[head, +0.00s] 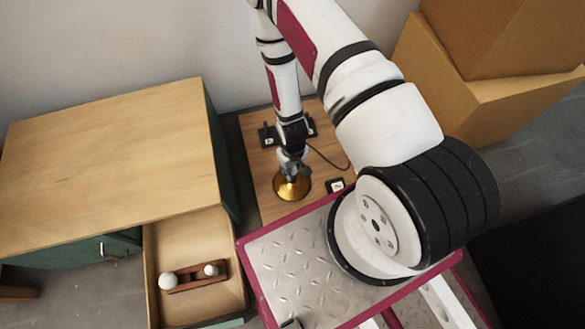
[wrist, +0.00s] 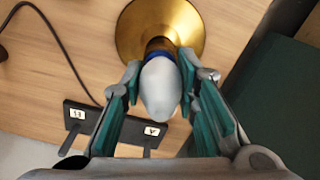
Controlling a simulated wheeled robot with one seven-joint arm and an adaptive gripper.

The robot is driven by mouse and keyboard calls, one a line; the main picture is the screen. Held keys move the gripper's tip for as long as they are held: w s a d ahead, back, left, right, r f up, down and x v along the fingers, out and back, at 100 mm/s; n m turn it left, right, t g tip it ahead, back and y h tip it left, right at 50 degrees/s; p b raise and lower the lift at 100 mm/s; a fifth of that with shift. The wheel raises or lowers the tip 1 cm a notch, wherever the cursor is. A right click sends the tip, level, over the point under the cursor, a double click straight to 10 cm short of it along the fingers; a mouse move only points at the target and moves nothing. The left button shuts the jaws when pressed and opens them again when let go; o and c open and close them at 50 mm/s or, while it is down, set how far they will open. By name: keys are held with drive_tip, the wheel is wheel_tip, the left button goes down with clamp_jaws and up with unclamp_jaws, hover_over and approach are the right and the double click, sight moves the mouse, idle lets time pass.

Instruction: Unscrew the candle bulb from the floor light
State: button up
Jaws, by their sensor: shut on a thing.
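The candle bulb (wrist: 160,88) is whitish and pointed, and in the wrist view it sits between the two fingers of my gripper (wrist: 162,84). The floor light (wrist: 196,22) has a round brass base and a short stem with a blue ring just below the bulb. In the head view the brass base of the floor light (head: 291,186) stands on a wooden board, and my gripper (head: 292,164) is right above it, shut on the bulb. The bulb itself is hidden by the gripper in the head view. I cannot tell how far it is threaded in.
Dark labelled plates (wrist: 85,115) and a cable (wrist: 50,40) lie near the light. Cardboard boxes (head: 510,110) are at the right.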

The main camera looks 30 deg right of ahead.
drive_tip(key=n, duration=0.6)
drive_tip(key=shift+w+a+n, duration=0.1)
drive_tip(key=shift+n, duration=1)
drive_tip(key=shift+n, duration=0.7)
drive_tip(key=n, duration=0.4)
drive_tip(key=shift+n+b, duration=0.3)
drive_tip(key=shift+r+p, duration=1.85)
drive_tip(key=shift+r, duration=0.75)
